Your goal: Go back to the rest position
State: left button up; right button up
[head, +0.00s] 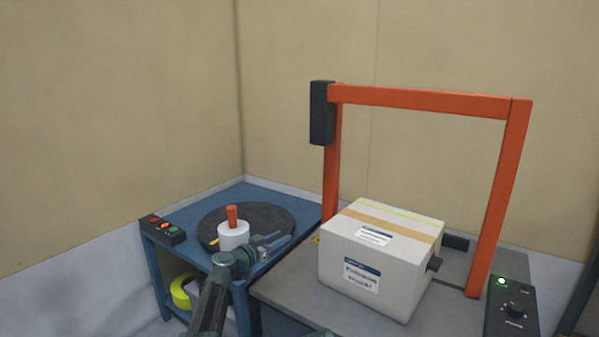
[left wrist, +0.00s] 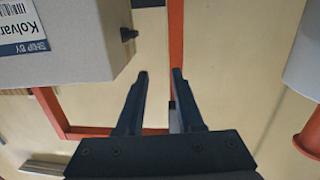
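My left gripper (head: 271,243) is in front of the round black turntable (head: 275,217) in the head view, to the left of the taped white carton (head: 345,262). In the left wrist view its two fingers (left wrist: 160,76) are apart with nothing between them. The carton's labelled corner (left wrist: 60,62) shows at the upper left there. A white cylinder (head: 233,238) with an orange handle (head: 232,216) stands on the turntable, just beyond the gripper and apart from it as far as I can tell.
An orange frame (head: 420,101) arches over the grey table (head: 285,285) holding the carton. A black control box (head: 512,308) with a green light is at the right. The blue stand (head: 172,262) carries a button box (head: 162,230); a yellow roll (head: 181,291) is underneath.

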pick_arm(q)
jog(key=s+f+n+g+y, duration=0.15)
jog(key=s+f+g, duration=0.25)
jog(key=s+f, duration=0.4)
jog(key=s+f+g+y, duration=0.2)
jog(key=s+f+g, duration=0.25)
jog(key=s, duration=0.65)
jog(key=s+a+f+n+g+y, duration=0.25)
jog(key=s+a+f+y, duration=0.2)
jog(key=s, duration=0.45)
jog(key=s+a+f+n+g+y, duration=0.2)
jog(key=s+a+f+n+y, duration=0.15)
jog(key=s+a, duration=0.4)
jog(key=s+d+f+m+b, duration=0.4)
jog(key=s+d+f+b, duration=0.2)
jog(key=d+f+b, duration=0.5)
notch_tip(320, 180, up, 39)
jog(key=d+p, duration=0.1)
jog(key=p, duration=3.7)
jog(key=shift+s+d+g, duration=0.15)
jog(key=shift+g, duration=0.15)
